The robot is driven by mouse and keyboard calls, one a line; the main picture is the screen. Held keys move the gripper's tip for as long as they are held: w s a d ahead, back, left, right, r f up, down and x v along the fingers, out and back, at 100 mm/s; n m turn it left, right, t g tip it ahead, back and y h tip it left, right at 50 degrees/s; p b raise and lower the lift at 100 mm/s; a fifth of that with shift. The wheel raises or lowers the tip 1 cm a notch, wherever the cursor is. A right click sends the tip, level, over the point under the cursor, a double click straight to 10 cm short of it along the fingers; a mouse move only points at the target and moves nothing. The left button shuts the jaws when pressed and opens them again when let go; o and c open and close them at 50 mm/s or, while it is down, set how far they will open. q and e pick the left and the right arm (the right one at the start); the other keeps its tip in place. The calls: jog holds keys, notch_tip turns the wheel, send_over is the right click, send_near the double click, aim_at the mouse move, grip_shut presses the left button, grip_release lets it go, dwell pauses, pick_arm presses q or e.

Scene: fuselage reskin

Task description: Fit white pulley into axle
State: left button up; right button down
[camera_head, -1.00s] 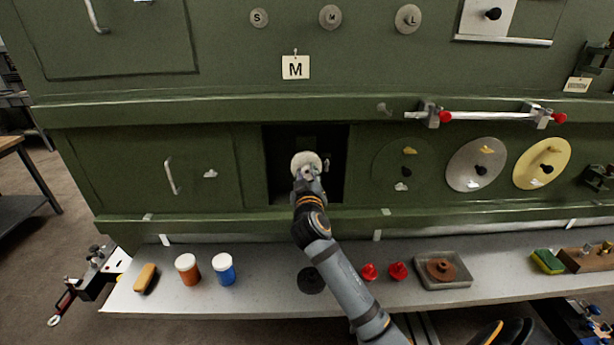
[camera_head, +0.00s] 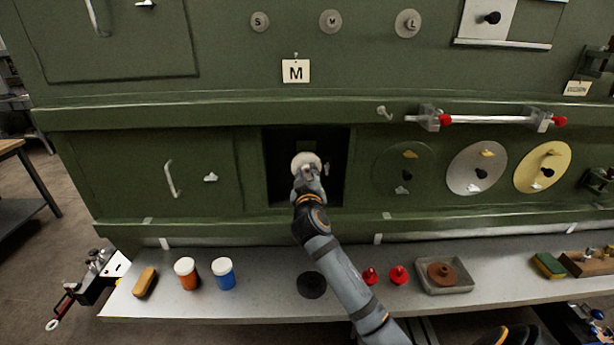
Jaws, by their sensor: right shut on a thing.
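The white pulley (camera_head: 305,162) is a pale round disc in front of the dark square opening (camera_head: 336,186) in the green panel. My right gripper (camera_head: 306,174) is shut on it from the front and below, and the arm reaches up from the bottom of the view. The axle cannot be made out; the inside of the opening is dark and partly covered by the pulley and gripper. I cannot tell whether the pulley touches anything inside. My left gripper is not in view.
A tag marked M (camera_head: 295,71) hangs above the opening. A shelf (camera_head: 250,295) below holds a brush (camera_head: 145,282), an orange jar (camera_head: 187,273), a blue jar (camera_head: 223,273), a black disc (camera_head: 311,284), red knobs (camera_head: 398,275) and a tray (camera_head: 444,288). A rail (camera_head: 490,120) juts out at right.

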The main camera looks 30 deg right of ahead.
jog(key=shift+w+d, duration=0.25)
jog(key=shift+w, duration=0.15)
jog(key=c, duration=1)
grip_release()
jog(key=shift+o, duration=0.2)
jog(key=shift+v, duration=2.55)
